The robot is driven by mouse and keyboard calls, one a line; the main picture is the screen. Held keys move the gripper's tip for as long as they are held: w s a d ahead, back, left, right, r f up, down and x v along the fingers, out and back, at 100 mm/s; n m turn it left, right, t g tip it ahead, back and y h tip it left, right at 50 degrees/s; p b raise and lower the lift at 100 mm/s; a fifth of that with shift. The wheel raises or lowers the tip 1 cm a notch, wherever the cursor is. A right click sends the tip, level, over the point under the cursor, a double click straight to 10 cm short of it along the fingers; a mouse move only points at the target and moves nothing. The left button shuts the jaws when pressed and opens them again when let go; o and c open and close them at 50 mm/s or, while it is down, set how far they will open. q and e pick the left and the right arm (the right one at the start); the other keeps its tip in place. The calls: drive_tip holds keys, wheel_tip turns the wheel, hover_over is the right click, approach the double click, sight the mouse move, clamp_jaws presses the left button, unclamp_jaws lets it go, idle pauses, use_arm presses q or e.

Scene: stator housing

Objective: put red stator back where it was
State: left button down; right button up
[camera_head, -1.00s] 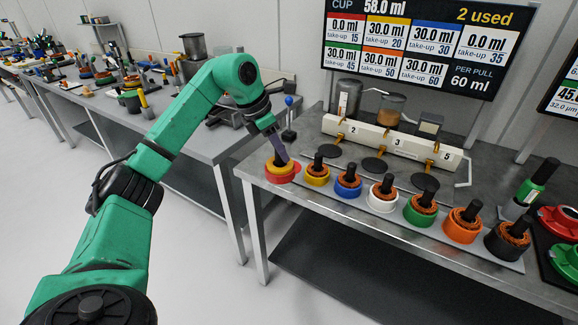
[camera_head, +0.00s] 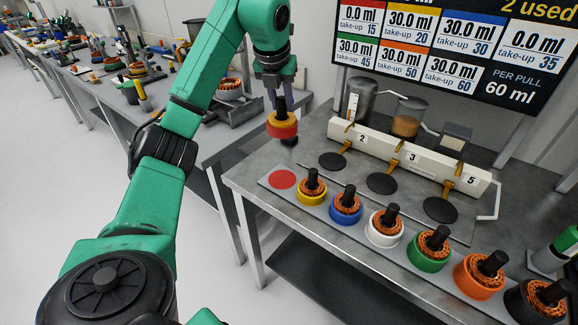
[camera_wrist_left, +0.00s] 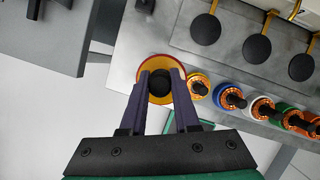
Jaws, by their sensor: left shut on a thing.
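The red stator (camera_head: 282,127), a red ring with a yellow-orange winding and a dark centre post, hangs in the air in my left gripper (camera_head: 279,103). The gripper is shut on its post. The stator is above and behind the red round spot (camera_head: 282,179) at the left end of the grey strip, and that spot is bare. In the left wrist view the red stator (camera_wrist_left: 155,97) sits between the two purple fingers, its post between the tips. My right gripper is not in view.
A row of stators stands on the strip (camera_head: 262,183): yellow (camera_head: 311,189), blue (camera_head: 346,206), white (camera_head: 384,227), green (camera_head: 428,249), orange (camera_head: 480,275) and black (camera_head: 538,300). Behind are a white dispenser (camera_head: 405,156) and black round pads (camera_head: 382,183). A gap separates this table from the left bench.

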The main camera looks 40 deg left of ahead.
sight(278, 121)
use_arm(q)
drive_tip(key=f, duration=0.3)
drive_tip(key=s+f, duration=0.1)
drive_tip(key=f, duration=0.2)
drive_tip(key=shift+s, duration=0.15)
drive_tip(key=f, duration=1)
drive_tip(key=shift+w+f, duration=0.25)
drive_tip(key=shift+f, duration=0.05)
drive_tip(key=shift+w+f+b, duration=0.15)
drive_tip(key=shift+f+b, duration=0.1)
drive_tip(key=shift+b, duration=0.05)
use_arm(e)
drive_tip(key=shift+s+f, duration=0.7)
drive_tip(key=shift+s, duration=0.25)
use_arm(q)
drive_tip(key=c, duration=0.8)
unclamp_jaws()
drive_tip(key=shift+o, duration=0.8)
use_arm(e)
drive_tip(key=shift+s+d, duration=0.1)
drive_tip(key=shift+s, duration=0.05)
use_arm(q)
drive_tip(key=v, duration=1.2)
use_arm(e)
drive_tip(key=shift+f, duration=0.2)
